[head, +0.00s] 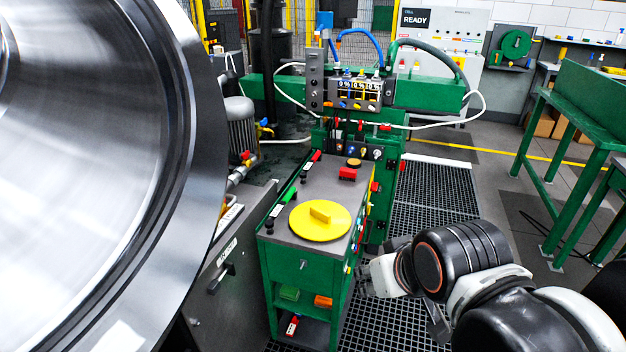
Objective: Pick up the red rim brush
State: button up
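A small red block-shaped piece (348,174), which looks like the red rim brush, lies on the grey top of the green cart (335,195), towards its back right. Its bristles cannot be made out. A smaller red-ended item (316,156) lies at the cart top's back left edge, and I cannot rule it out as the brush. My gripper (376,277) is beside the cart's right side, lower than its top and apart from both red pieces. Its fingers are small and partly hidden by my arm, so their opening is unclear.
A large shiny rail wheel (185,130) fills the left. A yellow round lid (320,221) with a handle covers the cart top's front. A green item (290,196) lies left of it. A green machine with a control box (358,93) stands behind. A green bench (590,110) is at right.

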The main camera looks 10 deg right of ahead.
aim_at(346, 173)
jog(key=i+l+u, duration=0.1)
jog(key=u, duration=0.35)
jog(key=l+u, duration=0.1)
jog(key=u, duration=0.4)
jog(key=i+l+u, duration=0.1)
jog(key=u, duration=0.35)
jog(key=l+u, duration=0.25)
jog(key=u, duration=0.2)
jog(key=l, duration=2)
jog(key=k+l, duration=0.15)
jog(key=l, duration=1.9)
